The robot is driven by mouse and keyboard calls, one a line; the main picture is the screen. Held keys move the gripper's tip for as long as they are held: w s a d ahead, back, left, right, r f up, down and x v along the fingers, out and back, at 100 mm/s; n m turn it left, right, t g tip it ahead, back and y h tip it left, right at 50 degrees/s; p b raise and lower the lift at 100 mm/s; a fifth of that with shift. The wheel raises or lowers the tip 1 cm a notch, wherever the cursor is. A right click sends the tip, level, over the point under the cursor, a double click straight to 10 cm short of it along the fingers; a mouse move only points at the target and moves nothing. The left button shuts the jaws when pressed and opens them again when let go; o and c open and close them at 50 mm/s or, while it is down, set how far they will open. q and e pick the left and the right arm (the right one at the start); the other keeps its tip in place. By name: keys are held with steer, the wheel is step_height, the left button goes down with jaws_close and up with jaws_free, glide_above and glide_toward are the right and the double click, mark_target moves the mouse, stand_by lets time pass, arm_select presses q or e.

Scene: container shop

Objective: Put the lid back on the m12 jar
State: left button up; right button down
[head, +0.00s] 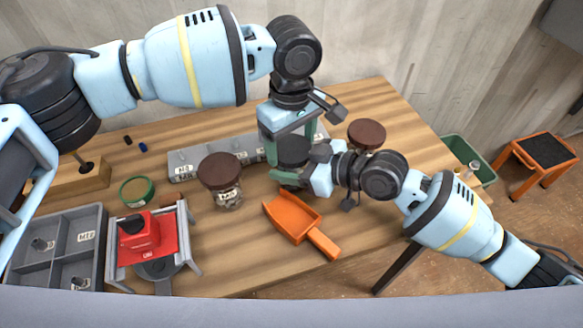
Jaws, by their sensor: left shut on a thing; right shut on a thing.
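My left gripper (288,160) reaches down over the middle of the table. Its green fingers are shut on a dark round thing (292,148), which looks like the lid. My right gripper (288,178) comes in from the right, low and just under the left one. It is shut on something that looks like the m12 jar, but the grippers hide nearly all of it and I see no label. I cannot tell whether lid and jar touch.
A brown-lidded jar (221,174) stands left of the grippers, another (367,133) behind right. An orange scoop (295,219) lies in front. A grey labelled rack (197,161), a green ring-shaped thing (137,191), a red device (144,236) and a divided grey tray (62,247) are at left.

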arm_select(q)
steer(key=m, duration=0.3)
steer(key=o, duration=1.1)
steer(key=shift+c, duration=0.2)
steer(key=shift+r, duration=2.3)
steer(key=shift+c, duration=0.3)
steer(key=shift+r+n, duration=1.6)
steer(key=shift+r, duration=0.15)
